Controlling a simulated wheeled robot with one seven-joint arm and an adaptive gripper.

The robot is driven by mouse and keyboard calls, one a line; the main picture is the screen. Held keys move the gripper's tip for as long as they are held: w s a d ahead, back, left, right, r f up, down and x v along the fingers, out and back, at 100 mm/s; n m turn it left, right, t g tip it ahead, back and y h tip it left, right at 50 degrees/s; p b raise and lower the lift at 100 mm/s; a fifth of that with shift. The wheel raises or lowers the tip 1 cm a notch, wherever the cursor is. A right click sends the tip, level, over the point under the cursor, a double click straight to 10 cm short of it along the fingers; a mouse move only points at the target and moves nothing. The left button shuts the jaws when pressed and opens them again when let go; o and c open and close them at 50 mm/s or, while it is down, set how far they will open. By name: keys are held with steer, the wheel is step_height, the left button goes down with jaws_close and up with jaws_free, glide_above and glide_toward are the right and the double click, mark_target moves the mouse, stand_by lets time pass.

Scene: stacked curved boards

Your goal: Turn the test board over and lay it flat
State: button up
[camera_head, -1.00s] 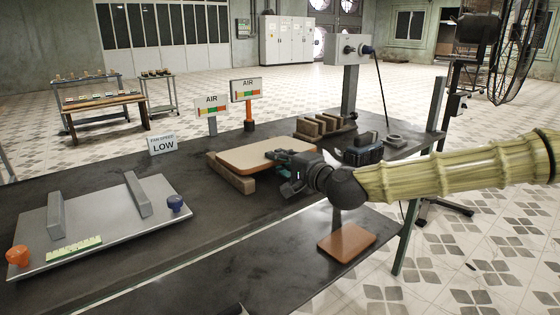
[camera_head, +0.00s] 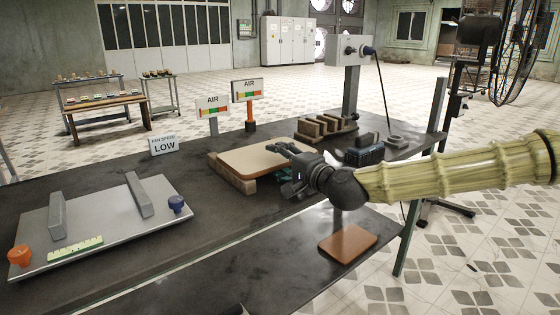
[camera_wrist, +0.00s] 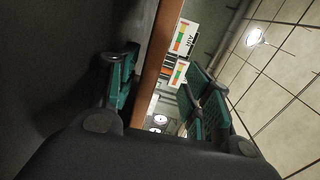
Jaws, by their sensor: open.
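The tan board (camera_head: 252,152), with rounded corners and a brown edge, lies on wooden blocks (camera_head: 232,174) near the middle of the bench. My gripper (camera_head: 284,160) is at its right edge, with the dark upper finger above the top face and a teal finger part showing lower down. In the wrist view, the board's brown edge (camera_wrist: 158,55) runs between the two spread teal fingers (camera_wrist: 163,82), with a gap on the upper finger's side. Whether the lower finger touches the board cannot be told. The board's underside is hidden in the head view.
A smaller brown board (camera_head: 347,243) lies at the bench's front right. Slotted wooden blocks (camera_head: 322,128) and a dark device (camera_head: 365,154) stand behind my gripper. A metal plate with bars (camera_head: 100,222) lies left.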

steer(key=shift+p+v, duration=0.5)
steer(key=shift+v, duration=2.3)
steer(key=o, duration=0.6)
steer(key=shift+c, duration=0.2)
steer(key=f+v, duration=0.1)
steer(key=v, duration=1.1)
steer(key=shift+r, duration=0.45)
